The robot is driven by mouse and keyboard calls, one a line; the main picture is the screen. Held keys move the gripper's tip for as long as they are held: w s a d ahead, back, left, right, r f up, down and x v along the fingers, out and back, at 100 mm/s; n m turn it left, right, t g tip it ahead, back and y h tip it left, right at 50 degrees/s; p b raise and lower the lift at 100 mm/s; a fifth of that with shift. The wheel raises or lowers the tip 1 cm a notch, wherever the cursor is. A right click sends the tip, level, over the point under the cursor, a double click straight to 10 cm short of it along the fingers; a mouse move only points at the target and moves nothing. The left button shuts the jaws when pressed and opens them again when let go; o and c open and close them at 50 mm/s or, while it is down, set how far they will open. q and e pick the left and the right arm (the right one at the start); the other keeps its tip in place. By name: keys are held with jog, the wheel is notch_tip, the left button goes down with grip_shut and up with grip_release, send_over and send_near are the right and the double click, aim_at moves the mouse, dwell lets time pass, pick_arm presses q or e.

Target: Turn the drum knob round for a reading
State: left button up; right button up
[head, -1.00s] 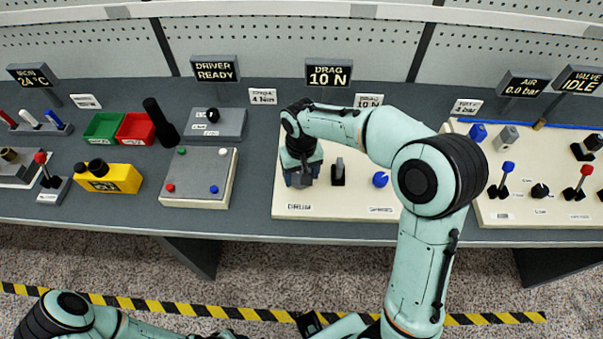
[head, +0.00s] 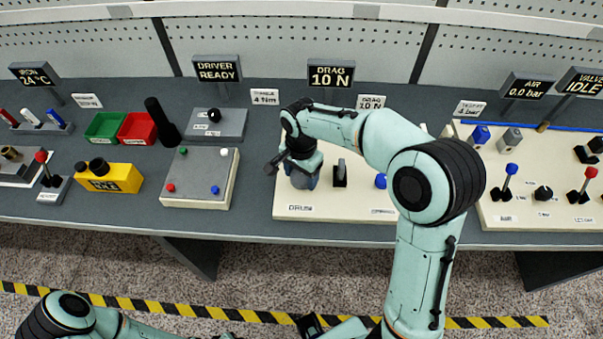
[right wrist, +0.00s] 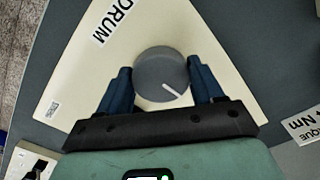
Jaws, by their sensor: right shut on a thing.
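The drum knob (right wrist: 160,76) is a round grey dial with a white pointer line. In the right wrist view it sits between the two blue fingers of my right gripper (right wrist: 163,84), which is shut on it. The pointer line runs towards the lower right of that view. In the head view my right gripper (head: 303,178) is down at the left part of the cream drum panel (head: 345,208) and hides the knob. The DRUM label (right wrist: 114,20) is clear of the fingers. The drag display (head: 331,75) reads 10 N.
A black switch (head: 340,172) and a blue knob (head: 381,181) stand right of my gripper on the same panel. A grey button box (head: 199,172) is to the left. The air panel (head: 560,215) with levers is to the right.

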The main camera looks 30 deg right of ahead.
aim_at(301, 176)
jog(key=m, duration=0.4)
jog(key=shift+w+m, duration=0.1)
jog(key=shift+m, duration=0.3)
pick_arm(q)
jog(key=shift+r, duration=0.1)
dwell(0.3)
pick_arm(e)
jog(key=o, duration=1)
jog(key=shift+o, duration=0.2)
jog(key=shift+r, duration=0.1)
pick_arm(q)
jog(key=shift+w+r+p, duration=0.35)
jog(key=shift+r+p, duration=0.15)
jog(key=shift+r, duration=0.05)
jog(key=shift+w+r+p, duration=0.35)
jog(key=shift+r+p, duration=0.1)
jog(key=shift+r, duration=0.1)
pick_arm(e)
notch_tip(301, 176, up, 13)
jog(key=shift+r, duration=0.15)
